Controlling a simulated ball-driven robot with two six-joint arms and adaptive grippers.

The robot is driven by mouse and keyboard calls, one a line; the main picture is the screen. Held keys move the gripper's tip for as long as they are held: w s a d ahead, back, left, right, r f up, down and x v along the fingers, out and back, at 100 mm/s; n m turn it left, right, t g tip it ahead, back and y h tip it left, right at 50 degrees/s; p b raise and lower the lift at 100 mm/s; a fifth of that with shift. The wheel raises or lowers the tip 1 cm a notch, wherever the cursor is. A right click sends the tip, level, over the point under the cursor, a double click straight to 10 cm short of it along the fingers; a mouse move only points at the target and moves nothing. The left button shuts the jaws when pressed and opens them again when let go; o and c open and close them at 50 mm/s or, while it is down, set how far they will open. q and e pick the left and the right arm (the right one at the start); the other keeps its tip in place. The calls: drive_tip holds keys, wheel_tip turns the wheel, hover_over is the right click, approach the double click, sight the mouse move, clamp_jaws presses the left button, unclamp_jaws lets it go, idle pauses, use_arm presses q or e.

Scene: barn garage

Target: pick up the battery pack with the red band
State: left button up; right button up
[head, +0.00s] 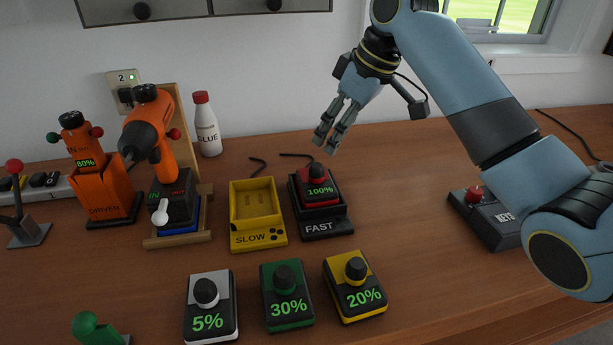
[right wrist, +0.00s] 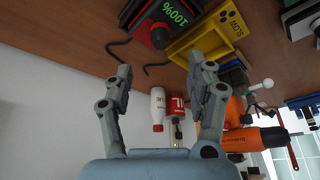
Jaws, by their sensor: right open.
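The battery pack with the red band (head: 328,192) sits in the black charger marked FAST (head: 327,228). Its display reads 100% in green and a black knob stands on top. In the right wrist view the pack (right wrist: 172,14) is at the top edge, partly cut off. My right gripper (head: 326,138) is open and empty, above and slightly behind the pack in the head view, not touching it. Both of its fingers (right wrist: 164,80) show spread apart in the right wrist view. My left gripper is not in view.
The empty yellow SLOW charger (head: 258,238) is beside the FAST one. White 5% (head: 211,305), green 30% (head: 287,296) and yellow 20% (head: 354,286) packs stand in front. An orange drill (head: 150,135), a glue bottle (head: 206,128) and an orange driver holder (head: 103,195) are left.

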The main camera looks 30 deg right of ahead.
sight(320, 166)
drive_tip(key=x, duration=0.4)
drive_tip(key=shift+a+f, duration=0.2)
drive_tip(key=shift+f, duration=0.1)
drive_tip(key=shift+w+f, duration=0.1)
drive_tip(key=shift+f, duration=0.2)
drive_tip(key=p+x, duration=0.1)
drive_tip(key=x, duration=0.4)
drive_tip(key=shift+d, duration=0.1)
drive_tip(key=c, duration=0.4)
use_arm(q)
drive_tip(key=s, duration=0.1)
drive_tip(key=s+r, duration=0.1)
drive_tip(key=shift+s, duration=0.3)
use_arm(e)
clamp_jaws()
